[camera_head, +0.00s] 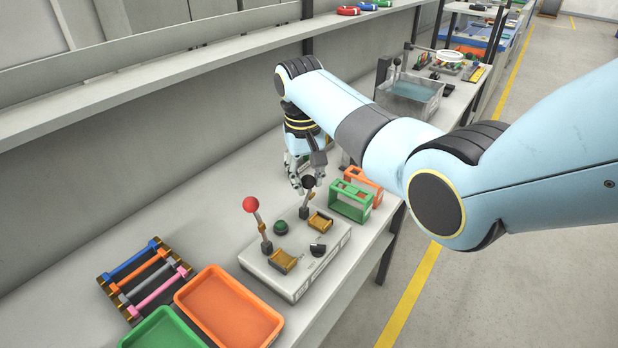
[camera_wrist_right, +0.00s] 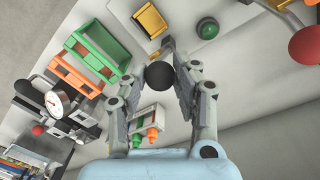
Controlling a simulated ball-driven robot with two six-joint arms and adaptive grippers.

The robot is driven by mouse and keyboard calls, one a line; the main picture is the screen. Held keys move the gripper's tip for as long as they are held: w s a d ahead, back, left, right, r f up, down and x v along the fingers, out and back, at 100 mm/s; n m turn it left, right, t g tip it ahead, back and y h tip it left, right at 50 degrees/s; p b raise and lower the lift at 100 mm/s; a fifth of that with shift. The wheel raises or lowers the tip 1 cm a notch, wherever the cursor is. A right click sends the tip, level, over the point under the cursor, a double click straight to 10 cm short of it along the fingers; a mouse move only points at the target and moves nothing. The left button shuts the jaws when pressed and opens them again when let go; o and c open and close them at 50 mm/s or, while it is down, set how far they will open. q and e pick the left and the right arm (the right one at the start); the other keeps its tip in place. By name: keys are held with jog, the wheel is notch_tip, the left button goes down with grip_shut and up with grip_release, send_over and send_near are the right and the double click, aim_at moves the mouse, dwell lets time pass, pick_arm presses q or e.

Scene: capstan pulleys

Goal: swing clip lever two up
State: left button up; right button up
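A pale box (camera_head: 293,285) on the bench carries two levers and two yellow-orange clips. One lever has a red ball knob (camera_head: 250,204); it also shows in the wrist view (camera_wrist_right: 306,46). The other has a black ball knob (camera_head: 309,183) and stands upright, slightly tilted, beside the farther clip (camera_head: 320,222). My right gripper (camera_head: 308,180) is over the black-knobbed lever. In the wrist view the black knob (camera_wrist_right: 160,75) lies between its spread fingertips, with narrow gaps at the sides. Most of this lever's shaft is hidden there. My left gripper is not in view.
A green button (camera_head: 281,227) and a black knob (camera_head: 317,249) sit on the box. Green (camera_head: 350,201) and orange (camera_head: 364,180) frames stand right of the gripper. Orange (camera_head: 229,308) and green (camera_head: 163,330) trays and a rack of coloured bars (camera_head: 146,277) lie at the near left.

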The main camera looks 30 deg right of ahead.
jog(key=o, duration=0.5)
jog(key=shift+w+a, duration=0.1)
jog(key=shift+a, duration=0.05)
notch_tip(320, 180, up, 3)
jog(key=p, duration=0.2)
jog(key=shift+p, duration=0.4)
jog(key=shift+r, duration=2.5)
jog(key=shift+f, duration=0.1)
